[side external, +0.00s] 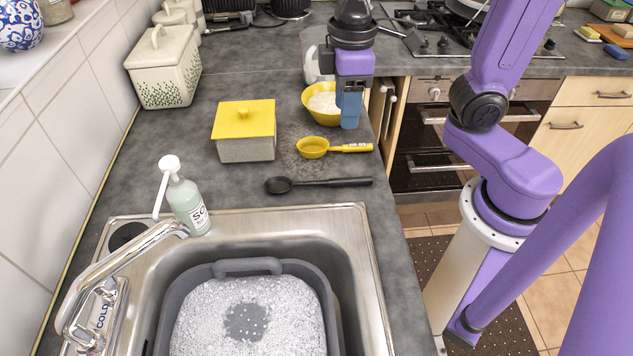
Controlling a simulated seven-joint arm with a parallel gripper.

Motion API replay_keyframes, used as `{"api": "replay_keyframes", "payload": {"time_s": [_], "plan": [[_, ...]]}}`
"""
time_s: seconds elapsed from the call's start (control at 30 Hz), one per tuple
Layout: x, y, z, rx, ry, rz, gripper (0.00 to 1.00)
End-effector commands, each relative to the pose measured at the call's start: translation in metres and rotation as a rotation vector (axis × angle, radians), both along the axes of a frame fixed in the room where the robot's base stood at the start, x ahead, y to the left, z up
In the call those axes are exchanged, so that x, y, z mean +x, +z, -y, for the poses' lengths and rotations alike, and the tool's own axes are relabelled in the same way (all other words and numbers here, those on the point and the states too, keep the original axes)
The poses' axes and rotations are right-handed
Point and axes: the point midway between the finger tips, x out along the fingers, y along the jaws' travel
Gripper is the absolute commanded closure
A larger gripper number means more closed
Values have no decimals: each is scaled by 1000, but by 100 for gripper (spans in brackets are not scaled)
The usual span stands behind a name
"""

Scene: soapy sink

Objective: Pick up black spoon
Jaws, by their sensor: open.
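The black spoon (318,184) lies flat on the grey counter, just behind the sink's back rim. Its bowl points left and its handle points right. My gripper (351,110) hangs above the counter, behind the spoon and in front of the yellow bowl. It is open, though its fingers overlap from this side and the gap does not show. It is apart from the spoon and nothing shows in it.
A yellow measuring cup (313,148) lies between my gripper and the spoon. A yellow bowl (315,101) of white powder, a yellow-lidded box (245,147) and a soap bottle (187,200) stand nearby. The sink (345,225) holds a grey tub (320,279) of suds. The counter's right edge is close.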

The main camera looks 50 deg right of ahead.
Motion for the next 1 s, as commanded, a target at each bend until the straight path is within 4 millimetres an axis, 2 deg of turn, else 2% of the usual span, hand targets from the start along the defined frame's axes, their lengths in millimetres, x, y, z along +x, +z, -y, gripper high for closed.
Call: {"api": "replay_keyframes", "payload": {"time_s": [0.17, 0.27, 0.8, 1.0], "plan": [[8, 2, -2, -3, -22, -3, 52], [8, -6, -2, -4, -23, -6, 52], [7, -98, -1, -6, -23, -7, 52], [8, -116, -2, -4, -23, -3, 52]]}}
